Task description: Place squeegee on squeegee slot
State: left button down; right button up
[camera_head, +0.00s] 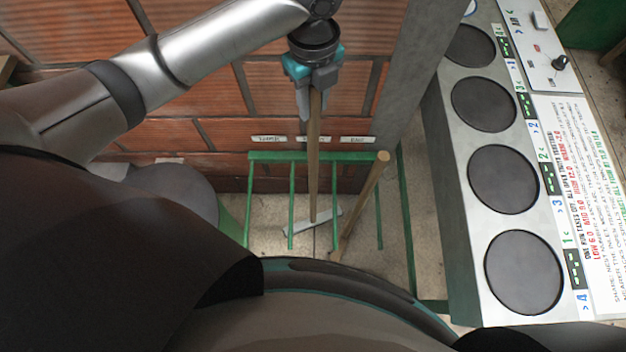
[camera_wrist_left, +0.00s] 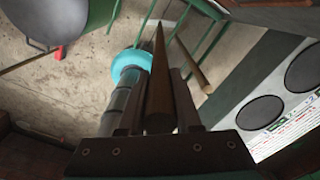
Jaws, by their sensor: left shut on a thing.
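My left gripper (camera_head: 314,82) is shut on the squeegee's wooden handle (camera_head: 313,140), which hangs down nearly upright below it. A pale bar at the lower end of the handle, seemingly the squeegee head (camera_head: 328,217), shows near the floor. In the left wrist view the handle (camera_wrist_left: 160,88) runs away from between the fingers (camera_wrist_left: 158,115). The green slot rack (camera_head: 270,156) is on the brick wall under several labels. In the head view the handle crosses the rack's top bar at the middle gap; I cannot tell whether it is in the gap or above it. My right gripper is not in view.
Another wooden pole (camera_head: 362,203) leans at the rack's right gap. A grey control panel (camera_head: 450,165) with round dark discs stands at the right. A grey rounded container (camera_head: 180,185) is left of the rack. Tiled floor (camera_head: 265,225) shows below the rack.

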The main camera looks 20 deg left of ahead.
aim_at(313, 127)
pick_arm(q)
notch_tip(313, 127, down, 16)
jog(key=shift+r+b, duration=0.25)
jog(key=shift+b, duration=0.95)
jog(key=shift+f+b, duration=0.45)
jog(key=shift+f, duration=1.75)
jog(key=c, duration=0.6)
grip_release()
notch_tip(313, 127, up, 12)
jog(key=shift+r+p, duration=0.15)
jog(key=shift+p, duration=1.05)
